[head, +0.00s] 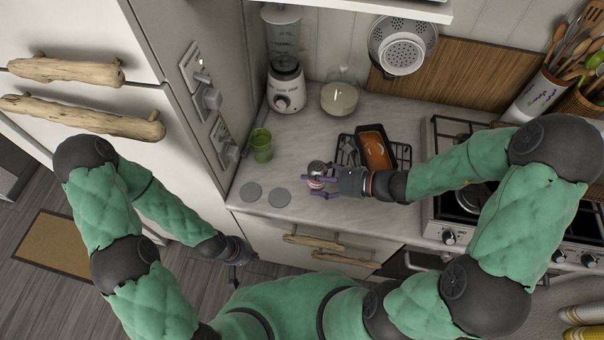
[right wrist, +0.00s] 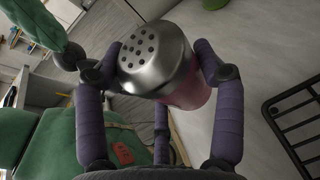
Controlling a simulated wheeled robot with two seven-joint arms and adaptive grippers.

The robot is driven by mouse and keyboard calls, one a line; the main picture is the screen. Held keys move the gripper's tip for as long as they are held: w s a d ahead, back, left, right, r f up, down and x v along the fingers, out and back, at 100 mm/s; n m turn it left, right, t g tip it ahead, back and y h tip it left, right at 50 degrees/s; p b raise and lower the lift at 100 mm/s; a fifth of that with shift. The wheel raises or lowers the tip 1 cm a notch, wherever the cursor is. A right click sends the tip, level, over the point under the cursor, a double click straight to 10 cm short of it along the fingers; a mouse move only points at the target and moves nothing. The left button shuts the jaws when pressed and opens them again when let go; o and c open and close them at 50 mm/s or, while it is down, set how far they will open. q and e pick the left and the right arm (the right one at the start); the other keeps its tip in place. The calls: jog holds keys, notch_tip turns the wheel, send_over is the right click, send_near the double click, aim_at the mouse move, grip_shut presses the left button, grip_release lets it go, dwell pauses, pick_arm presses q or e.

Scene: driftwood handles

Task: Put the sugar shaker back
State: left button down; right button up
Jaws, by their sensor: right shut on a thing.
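The sugar shaker (right wrist: 160,62) has a silver perforated cap and a reddish body. My right gripper (head: 322,180) is shut on it, with fingers on both sides in the right wrist view. In the head view the shaker (head: 317,170) is over the front part of the counter, right of two grey discs; I cannot tell whether its base touches the counter. My left gripper (head: 236,250) hangs low in front of the lower cabinet, away from the shaker; its fingers are too small and dark to read.
Two flat grey discs (head: 279,197) and a green cup (head: 261,145) are at the counter's left. A blender (head: 286,85) and glass bowl (head: 339,98) stand at the back.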

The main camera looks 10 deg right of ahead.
jog(key=w+f, duration=0.2)
jog(key=w+a+f+b, duration=0.1)
jog(key=w+f, duration=0.1)
jog(key=w, duration=0.1)
jog(key=w+a+f, duration=0.1)
jog(key=w+f, duration=0.1)
jog(key=f, duration=0.1)
jog(key=shift+w+a+b, duration=0.15)
jog(key=shift+b, duration=0.15)
jog(key=shift+w+a+f, duration=0.1)
jog(key=shift+w+f, duration=0.05)
jog(key=shift+f, duration=0.15)
jog(key=shift+f+b, duration=0.4)
jog(key=shift+f, duration=0.95)
jog(key=shift+f, duration=0.15)
jog(key=o, duration=0.9)
jog(key=shift+o, duration=0.2)
